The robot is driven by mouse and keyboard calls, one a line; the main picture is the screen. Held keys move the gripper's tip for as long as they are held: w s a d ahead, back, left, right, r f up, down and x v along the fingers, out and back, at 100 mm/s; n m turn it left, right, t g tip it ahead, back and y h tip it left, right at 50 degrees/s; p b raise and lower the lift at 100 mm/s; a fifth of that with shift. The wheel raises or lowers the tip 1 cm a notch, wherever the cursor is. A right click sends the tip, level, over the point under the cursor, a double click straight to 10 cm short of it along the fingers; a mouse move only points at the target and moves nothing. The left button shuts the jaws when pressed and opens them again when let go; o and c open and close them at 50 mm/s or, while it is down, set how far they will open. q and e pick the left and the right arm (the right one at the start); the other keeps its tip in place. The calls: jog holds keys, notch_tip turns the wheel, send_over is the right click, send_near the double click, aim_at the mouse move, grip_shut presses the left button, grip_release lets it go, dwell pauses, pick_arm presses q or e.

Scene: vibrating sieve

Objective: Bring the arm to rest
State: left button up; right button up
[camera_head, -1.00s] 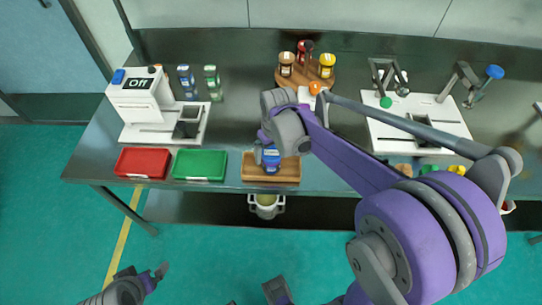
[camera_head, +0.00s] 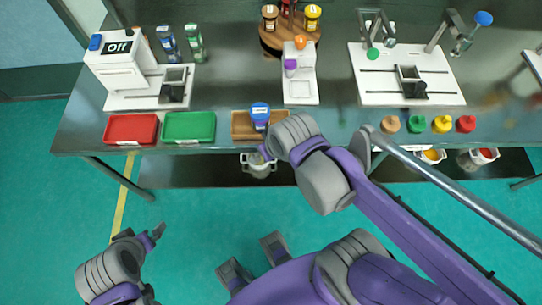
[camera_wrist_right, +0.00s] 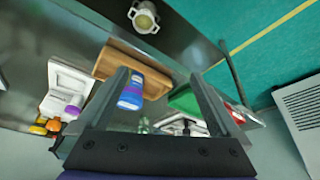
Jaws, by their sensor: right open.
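My right arm comes in from the right in the head view, and its gripper (camera_head: 266,153) hangs at the table's front edge, partly hidden by the wrist. In the right wrist view its two fingers (camera_wrist_right: 165,90) are wide apart, with nothing clasped between them. A blue-lidded jar (camera_head: 260,113) stands on the wooden tray (camera_head: 239,125), just beyond this gripper; the jar also shows in the wrist view (camera_wrist_right: 131,92), apart from the fingers. My left gripper (camera_head: 143,236) is over the floor at lower left, fingers apart and empty.
The red tray (camera_head: 131,128) and green tray (camera_head: 189,127) lie left of the wooden tray. A small white device (camera_head: 301,90) stands behind it. A white press stand (camera_head: 437,85) and several coloured lids (camera_head: 442,123) are at right. Floor in front is open.

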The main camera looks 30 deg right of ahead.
jog(key=shift+s+a+f+t, duration=0.15)
jog(key=shift+s+a+f, duration=0.05)
jog(key=shift+s+f, duration=0.3)
jog(key=shift+s+a+f+t, duration=0.2)
jog(key=shift+s+f, duration=0.15)
jog(key=shift+s, duration=0.25)
jog(key=shift+r, duration=0.1)
jog(key=r+p, duration=0.2)
jog(key=r, duration=0.1)
jog(key=shift+w+p, duration=0.3)
jog(key=shift+w, duration=0.1)
